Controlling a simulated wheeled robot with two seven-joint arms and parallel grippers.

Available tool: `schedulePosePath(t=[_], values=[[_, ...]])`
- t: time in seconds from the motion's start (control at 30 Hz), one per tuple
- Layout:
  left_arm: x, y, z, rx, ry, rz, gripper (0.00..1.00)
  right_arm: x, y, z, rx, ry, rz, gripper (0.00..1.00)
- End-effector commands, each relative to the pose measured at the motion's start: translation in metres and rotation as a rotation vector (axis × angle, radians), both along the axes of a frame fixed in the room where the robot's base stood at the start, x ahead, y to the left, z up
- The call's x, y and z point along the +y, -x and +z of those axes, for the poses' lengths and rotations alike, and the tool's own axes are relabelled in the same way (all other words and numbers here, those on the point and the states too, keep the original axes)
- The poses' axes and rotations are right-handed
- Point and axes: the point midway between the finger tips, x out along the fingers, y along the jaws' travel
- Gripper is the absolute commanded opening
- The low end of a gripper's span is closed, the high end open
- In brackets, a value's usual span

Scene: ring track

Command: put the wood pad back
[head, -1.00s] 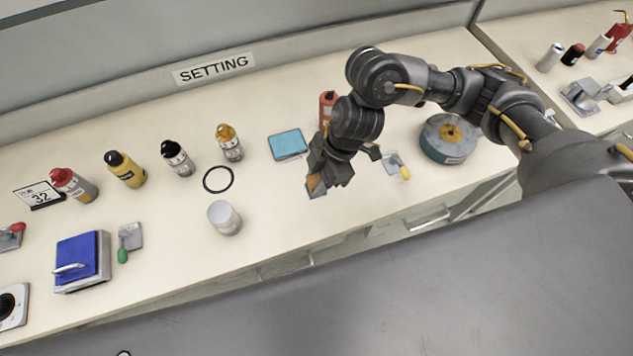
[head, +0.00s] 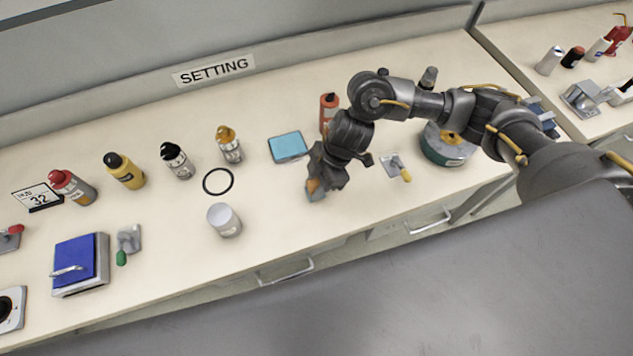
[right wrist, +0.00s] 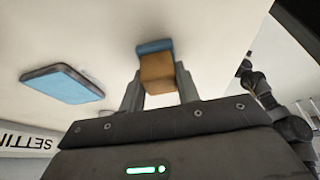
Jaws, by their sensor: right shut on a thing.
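My right gripper (head: 316,188) is shut on the wood pad, a small brown block (right wrist: 158,74) with a blue end, seen between the fingers in the right wrist view. In the head view only a bit of the pad (head: 313,186) shows below my fingers, near the front of the bench. I cannot tell whether its blue end touches the bench top. A flat light-blue pad with a dark rim (head: 287,146) lies behind and left of my gripper; it also shows in the right wrist view (right wrist: 62,84). My left gripper is not in view.
An orange bottle (head: 328,108) stands behind my right gripper. A latch with a yellow-tipped handle (head: 397,168) and a round green-grey drum (head: 446,148) are to its right. A black ring (head: 218,181) and a white-lidded jar (head: 224,219) are to its left. Bench between jar and gripper is clear.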

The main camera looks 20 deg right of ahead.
Motion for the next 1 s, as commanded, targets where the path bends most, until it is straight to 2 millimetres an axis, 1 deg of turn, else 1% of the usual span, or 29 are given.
schedulePosePath(t=[0.13, 0.17, 0.3, 0.57, 0.67, 0.77, 1.0], values=[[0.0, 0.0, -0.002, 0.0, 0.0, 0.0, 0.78, 0.0, 0.0, -0.004, 0.001, 0.0, -0.001, 0.11], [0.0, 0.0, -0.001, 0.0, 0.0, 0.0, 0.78, 0.0, 0.0, -0.003, 0.0, 0.0, -0.001, 0.36], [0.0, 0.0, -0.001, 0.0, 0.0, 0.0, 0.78, 0.0, 0.0, -0.003, 0.0, 0.0, 0.0, 0.54], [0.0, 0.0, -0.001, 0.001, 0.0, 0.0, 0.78, 0.0, 0.0, -0.002, 0.0, 0.0, 0.0, 0.54], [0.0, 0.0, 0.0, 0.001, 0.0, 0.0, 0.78, 0.0, -0.001, 0.003, -0.003, -0.001, 0.001, 0.54], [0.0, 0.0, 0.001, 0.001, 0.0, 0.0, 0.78, -0.005, -0.002, 0.015, -0.003, -0.002, 0.001, 0.54], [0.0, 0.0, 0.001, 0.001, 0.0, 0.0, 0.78, -0.026, -0.003, 0.062, -0.007, 0.0, 0.0, 0.54]])
